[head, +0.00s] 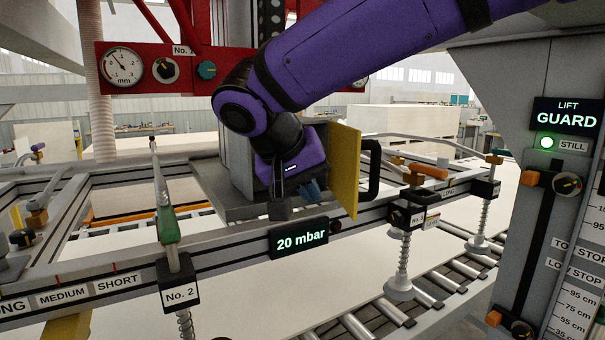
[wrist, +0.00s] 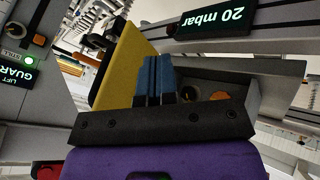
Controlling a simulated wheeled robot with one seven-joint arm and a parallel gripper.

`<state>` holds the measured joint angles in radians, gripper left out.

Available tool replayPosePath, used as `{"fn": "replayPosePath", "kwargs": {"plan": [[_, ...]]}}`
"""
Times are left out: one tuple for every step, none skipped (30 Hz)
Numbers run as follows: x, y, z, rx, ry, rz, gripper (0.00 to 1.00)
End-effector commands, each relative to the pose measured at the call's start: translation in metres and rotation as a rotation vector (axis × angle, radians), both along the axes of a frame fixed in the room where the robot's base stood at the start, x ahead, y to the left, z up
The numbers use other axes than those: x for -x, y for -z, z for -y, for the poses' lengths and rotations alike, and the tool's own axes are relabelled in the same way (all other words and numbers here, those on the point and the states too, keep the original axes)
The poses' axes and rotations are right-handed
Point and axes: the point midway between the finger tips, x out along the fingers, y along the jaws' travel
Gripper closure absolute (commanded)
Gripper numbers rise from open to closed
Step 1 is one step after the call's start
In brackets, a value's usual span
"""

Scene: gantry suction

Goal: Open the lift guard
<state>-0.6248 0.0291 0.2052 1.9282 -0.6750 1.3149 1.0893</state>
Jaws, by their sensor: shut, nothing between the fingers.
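The lift guard appears to be the yellow plate (head: 345,172) with a black handle (head: 371,172) on its right side. The plate stands out at an angle from a grey box (wrist: 252,105), whose open inside shows in the wrist view with an orange knob (wrist: 219,97) and a dark one. My gripper (head: 312,190) is shut and empty, on the side of the plate away from the handle. Its blue fingers (wrist: 156,75) overlap the plate in the wrist view; I cannot tell whether they touch it.
A LIFT GUARD display (head: 566,114) has a lit green STILL lamp (head: 547,143) on the right column. A 20 mbar display (head: 300,239) hangs on the frame rail below my gripper. Suction cups on spring stems hang over a pale sheet (head: 270,295) and rollers.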

Motion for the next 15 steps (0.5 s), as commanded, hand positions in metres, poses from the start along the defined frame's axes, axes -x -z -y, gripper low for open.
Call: {"fn": "replayPosePath", "kwargs": {"plan": [[-0.004, 0.008, 0.005, 0.002, 0.003, -0.002, 1.0], [-0.006, 0.013, 0.008, 0.002, 0.002, -0.002, 1.0], [-0.009, 0.018, 0.011, 0.003, 0.001, -0.002, 1.0], [-0.011, 0.023, 0.013, 0.003, 0.001, -0.002, 1.0], [-0.013, 0.027, 0.015, 0.002, 0.001, -0.001, 1.0], [-0.016, 0.033, 0.019, 0.002, 0.002, -0.002, 1.0], [-0.017, 0.033, 0.023, -0.001, 0.002, 0.001, 1.0], [-0.017, 0.032, 0.028, -0.001, 0.002, 0.001, 1.0], [-0.017, 0.032, 0.034, -0.001, 0.002, 0.001, 1.0], [-0.017, 0.032, 0.038, -0.001, 0.002, 0.001, 1.0], [-0.018, 0.031, 0.041, -0.002, 0.003, 0.002, 1.0], [-0.018, 0.031, 0.046, -0.001, 0.002, 0.001, 1.0], [-0.018, 0.032, 0.048, -0.001, 0.002, 0.001, 1.0], [-0.018, 0.032, 0.051, 0.0, 0.001, 0.0, 1.0], [-0.019, 0.032, 0.053, 0.0, 0.001, 0.0, 1.0]]}}
